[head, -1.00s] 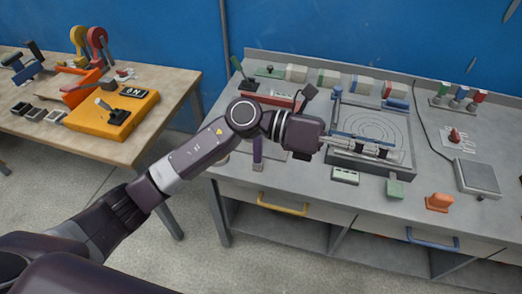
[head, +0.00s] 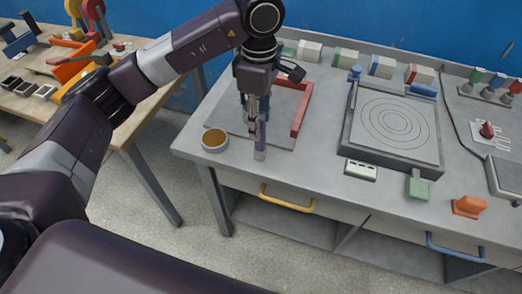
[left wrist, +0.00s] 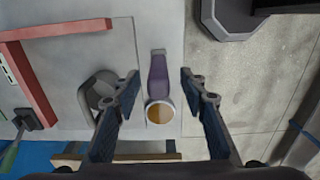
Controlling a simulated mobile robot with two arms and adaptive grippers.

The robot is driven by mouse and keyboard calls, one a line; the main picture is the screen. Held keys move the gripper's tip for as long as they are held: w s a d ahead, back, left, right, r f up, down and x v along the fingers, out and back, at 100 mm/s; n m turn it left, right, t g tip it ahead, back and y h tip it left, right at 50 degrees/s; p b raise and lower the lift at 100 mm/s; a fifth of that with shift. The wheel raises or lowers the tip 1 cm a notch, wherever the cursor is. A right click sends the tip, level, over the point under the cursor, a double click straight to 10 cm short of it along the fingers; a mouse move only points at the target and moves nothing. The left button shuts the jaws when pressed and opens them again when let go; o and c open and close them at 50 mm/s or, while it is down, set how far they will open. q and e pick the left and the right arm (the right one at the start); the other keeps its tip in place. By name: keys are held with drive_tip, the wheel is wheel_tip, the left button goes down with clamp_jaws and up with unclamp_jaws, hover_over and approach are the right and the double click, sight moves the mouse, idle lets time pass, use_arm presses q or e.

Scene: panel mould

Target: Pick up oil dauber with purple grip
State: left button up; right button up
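The oil dauber with its purple grip (head: 261,134) is near the bench's front left in the head view, with a pale grey end toward the front. In the left wrist view its purple grip (left wrist: 158,77) lies between my fingers, with clear gaps on both sides. My left gripper (head: 256,112) points down, directly at the dauber and partly in front of it. The wrist view shows the left gripper (left wrist: 158,75) open and empty. I cannot tell whether its fingertips are level with the grip. My right gripper is not in view.
A red bar (head: 301,115) lies to the right. A plate with ring markings (head: 392,122) stands farther right. The bench's front edge is close.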

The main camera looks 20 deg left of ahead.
sight(260, 142)
use_arm(q)
wheel_tip(260, 142, down, 7)
drive_tip(key=p, duration=0.3)
drive_tip(key=shift+f, duration=0.2)
drive_tip(key=shift+w+f, duration=0.1)
drive_tip(key=shift+f, duration=0.25)
drive_tip(key=shift+c, duration=0.6)
clamp_jaws()
